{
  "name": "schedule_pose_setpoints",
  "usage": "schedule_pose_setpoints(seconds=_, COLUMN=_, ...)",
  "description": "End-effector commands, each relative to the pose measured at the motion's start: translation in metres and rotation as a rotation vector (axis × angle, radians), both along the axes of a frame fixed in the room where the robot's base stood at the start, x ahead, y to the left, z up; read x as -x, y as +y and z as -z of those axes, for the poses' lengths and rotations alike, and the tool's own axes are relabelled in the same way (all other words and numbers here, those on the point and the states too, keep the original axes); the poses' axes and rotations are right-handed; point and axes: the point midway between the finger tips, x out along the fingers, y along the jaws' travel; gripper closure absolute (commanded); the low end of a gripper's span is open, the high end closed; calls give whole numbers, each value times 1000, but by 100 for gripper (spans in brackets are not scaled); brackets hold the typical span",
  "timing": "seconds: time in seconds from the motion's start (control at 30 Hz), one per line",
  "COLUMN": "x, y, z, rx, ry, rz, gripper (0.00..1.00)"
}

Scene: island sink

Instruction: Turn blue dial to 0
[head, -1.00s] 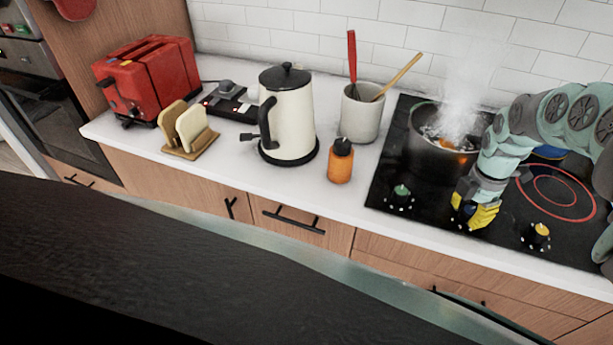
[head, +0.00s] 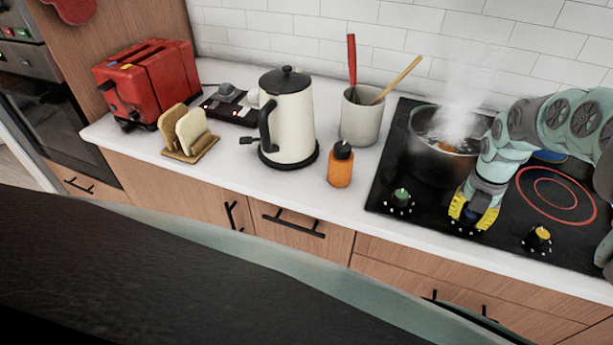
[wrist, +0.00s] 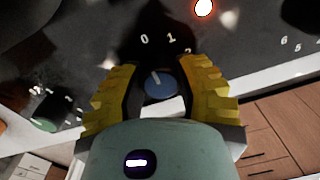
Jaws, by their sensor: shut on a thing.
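The blue dial (wrist: 161,85) sits on the black cooktop (head: 384,182) between the two yellow-padded fingers of my gripper (wrist: 160,78). The fingers are shut on it, one on each side. The dial's white mark points up and slightly left in the wrist view, roughly toward the printed 0 (wrist: 144,39); the 1 (wrist: 171,38) is just right of it. In the head view my gripper (head: 474,213) is low at the cooktop's front edge, and the dial is mostly hidden by the fingers.
A green dial (head: 401,197) is to the left and an orange dial (head: 541,236) to the right. A steaming pot (head: 433,165) stands close behind my gripper. An orange bottle (head: 340,166), a utensil crock (head: 360,118) and a kettle (head: 288,120) stand left on the counter.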

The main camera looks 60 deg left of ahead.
Motion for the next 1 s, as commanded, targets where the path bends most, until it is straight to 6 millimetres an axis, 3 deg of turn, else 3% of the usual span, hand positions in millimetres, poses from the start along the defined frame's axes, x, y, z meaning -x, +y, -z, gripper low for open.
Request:
schedule_pose_setpoints(seconds=0.5, x=0, y=0, z=0, rx=0, ry=1, rz=-21, gripper=100)
schedule_pose_setpoints(seconds=0.53, x=0, y=0, z=0, rx=0, ry=1, rz=-21, gripper=64)
schedule_pose_setpoints(seconds=0.83, x=0, y=0, z=0, rx=0, ry=1, rz=-19, gripper=33)
schedule_pose_setpoints(seconds=1.0, x=0, y=0, z=0, rx=0, ry=1, rz=-19, gripper=33)
